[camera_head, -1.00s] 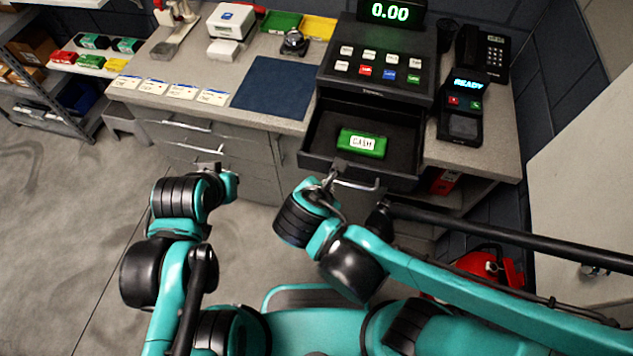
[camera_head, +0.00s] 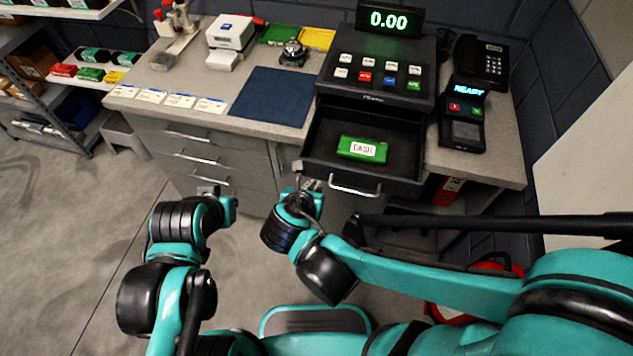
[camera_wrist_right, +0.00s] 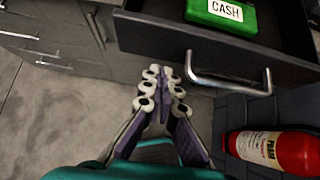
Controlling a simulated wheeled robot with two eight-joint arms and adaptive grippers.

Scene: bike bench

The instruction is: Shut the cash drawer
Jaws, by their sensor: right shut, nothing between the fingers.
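The cash drawer (camera_head: 405,138) is pulled out below the black cash register (camera_head: 378,65). A green box labelled CASH (camera_head: 362,149) lies inside it. The drawer's silver handle (camera_head: 354,189) is on its front; it also shows in the right wrist view (camera_wrist_right: 229,84). My right gripper (camera_head: 300,176) is just left of the handle, near the drawer's front left corner. In the right wrist view my right gripper (camera_wrist_right: 163,77) is shut and empty, in front of the drawer front and apart from the handle. My left gripper (camera_head: 218,192) is by the grey drawers; its fingers are too small to read.
A card terminal (camera_head: 465,120) and a phone (camera_head: 482,62) stand right of the register. A blue mat (camera_head: 272,97) lies left. Grey drawer handles (camera_head: 200,157) stick out at left.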

